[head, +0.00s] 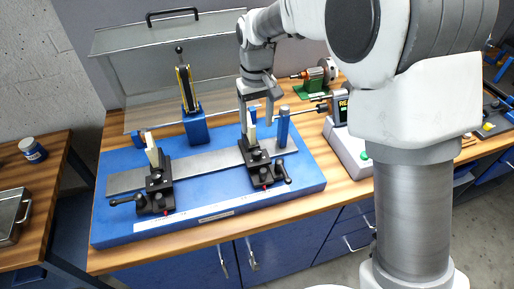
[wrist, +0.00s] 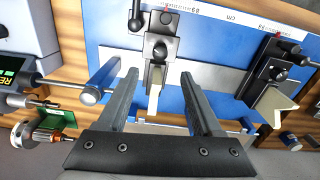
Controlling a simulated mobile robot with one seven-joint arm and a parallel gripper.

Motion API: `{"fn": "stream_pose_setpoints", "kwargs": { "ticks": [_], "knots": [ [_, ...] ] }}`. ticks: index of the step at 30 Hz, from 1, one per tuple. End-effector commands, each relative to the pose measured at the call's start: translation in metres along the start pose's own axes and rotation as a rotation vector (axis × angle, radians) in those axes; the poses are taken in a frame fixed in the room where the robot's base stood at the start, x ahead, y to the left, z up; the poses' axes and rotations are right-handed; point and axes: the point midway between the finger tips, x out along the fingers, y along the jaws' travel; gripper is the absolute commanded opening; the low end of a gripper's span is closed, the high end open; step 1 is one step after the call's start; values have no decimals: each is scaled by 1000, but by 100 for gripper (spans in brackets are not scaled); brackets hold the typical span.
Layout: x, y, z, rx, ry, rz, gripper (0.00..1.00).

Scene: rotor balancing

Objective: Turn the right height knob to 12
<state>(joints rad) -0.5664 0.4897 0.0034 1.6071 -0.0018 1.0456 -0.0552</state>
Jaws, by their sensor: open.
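The right support (head: 260,165) is a black block with several dark knobs, a side lever and a pale upright plate, on a grey rail of the blue base. It also shows in the wrist view (wrist: 157,65), upper middle. A round knob (wrist: 160,47) sits on its face; I cannot tell which knob sets height, and no height reading is legible. My gripper (head: 257,121) is above and behind this support. In the wrist view my gripper (wrist: 159,76) is open, with the support's pale plate showing between the fingers. No contact is visible.
The left support (head: 156,185) stands on the same blue base (head: 215,222). A blue post (head: 283,127) stands close right of my gripper. A blue stand with a clamp (head: 195,122) is to its left. A raised clear cover (head: 165,50) is behind. A grey display unit (head: 350,145) is at right.

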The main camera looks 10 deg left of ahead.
Motion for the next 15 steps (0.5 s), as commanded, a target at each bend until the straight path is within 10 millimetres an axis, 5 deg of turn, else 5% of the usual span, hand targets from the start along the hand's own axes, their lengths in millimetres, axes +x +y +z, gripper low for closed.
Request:
{"fn": "stream_pose_setpoints", "kwargs": {
  "ticks": [9, 15],
  "knots": [
    [69, 0, 1, 0, -4, 0, 67],
    [96, 0, 0, 0, -2, 0, 67]
  ]
}}
